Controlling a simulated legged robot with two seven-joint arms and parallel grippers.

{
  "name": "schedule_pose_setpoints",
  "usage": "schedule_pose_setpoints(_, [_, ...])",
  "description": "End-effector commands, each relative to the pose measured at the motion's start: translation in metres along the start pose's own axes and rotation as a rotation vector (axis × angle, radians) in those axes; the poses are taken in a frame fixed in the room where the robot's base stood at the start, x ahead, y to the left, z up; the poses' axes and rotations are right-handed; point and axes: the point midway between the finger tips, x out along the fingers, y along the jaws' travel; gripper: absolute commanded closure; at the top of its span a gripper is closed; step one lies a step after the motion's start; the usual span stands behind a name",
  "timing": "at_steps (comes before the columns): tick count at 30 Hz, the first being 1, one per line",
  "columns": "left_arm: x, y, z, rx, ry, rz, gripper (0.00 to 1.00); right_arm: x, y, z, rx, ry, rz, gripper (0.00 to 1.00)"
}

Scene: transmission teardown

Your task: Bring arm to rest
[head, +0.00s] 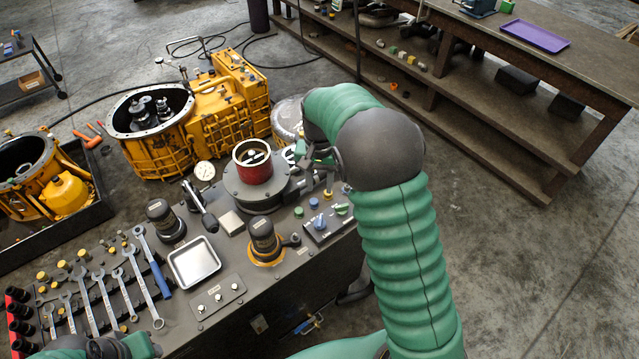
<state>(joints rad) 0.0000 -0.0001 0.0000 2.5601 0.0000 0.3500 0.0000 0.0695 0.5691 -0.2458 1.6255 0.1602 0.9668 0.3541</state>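My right arm (408,260), in green ribbed sleeves with a dark elbow, rises from the bottom and bends back towards the bench. My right gripper (318,158) is small and partly hidden by the arm. It hangs beside the grey round fixture (256,186) with the red ring (253,162), just above the bench's right end. I cannot make out whether its fingers are apart or hold anything. Part of my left arm (138,345), green and dark, shows low at the bottom left edge; its gripper is not visible.
The bench holds a metal tray (194,262), several wrenches (105,298), a black-and-orange cylinder (264,240) and a knob panel (328,222). A yellow transmission housing (228,108) stands behind. A long workbench (520,62) with a purple tray (535,37) is at upper right. Floor at right is clear.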

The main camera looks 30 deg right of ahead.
Motion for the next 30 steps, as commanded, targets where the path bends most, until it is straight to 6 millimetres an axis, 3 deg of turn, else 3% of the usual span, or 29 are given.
schedule_pose_setpoints(17, [0.002,0.000,0.001,0.000,0.000,0.000,0.64,-0.004,-0.001,0.005,-0.015,0.004,-0.005,0.66])
schedule_pose_setpoints(20, [0.010,0.000,0.002,0.000,0.000,0.000,0.64,0.004,-0.002,0.031,-0.101,0.025,-0.024,0.66])
schedule_pose_setpoints(27, [0.031,0.000,0.007,0.000,0.000,0.000,0.64,0.039,0.006,0.150,-0.525,0.158,-0.077,0.66])
schedule_pose_setpoints(30, [0.035,0.000,0.008,0.000,0.000,0.000,0.64,0.049,0.015,0.183,-0.655,0.202,-0.083,0.66])
